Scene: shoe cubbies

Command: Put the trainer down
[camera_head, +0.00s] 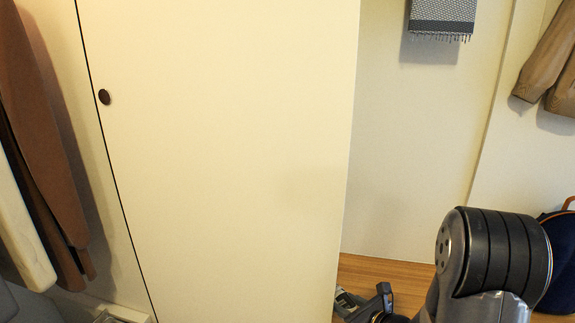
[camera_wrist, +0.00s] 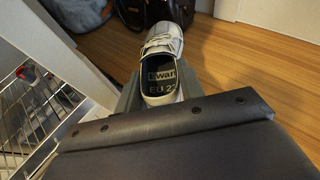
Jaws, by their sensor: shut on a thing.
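The trainer (camera_wrist: 162,42) is white and grey, with laces and a dark insole with printed lettering that looks like "Ewan" and "EU 2" and more. In the wrist view it is at the top middle, heel towards me and toe away. My gripper (camera_wrist: 160,88) is shut on its heel end, with grey jaw parts showing on both sides. The trainer looks upright above the wooden floor; I cannot tell whether its sole touches anything. In the head view, the gripper end (camera_head: 362,302) is low and partly hidden by the white panel, and the trainer cannot be made out clearly.
A tall white panel with a dark knob (camera_head: 104,97) fills the middle of the head view. A wire rack (camera_wrist: 25,105) is at the left in the wrist view. Bags (camera_wrist: 155,10) stand beyond the trainer. Bare wooden floor (camera_wrist: 245,65) lies to the right.

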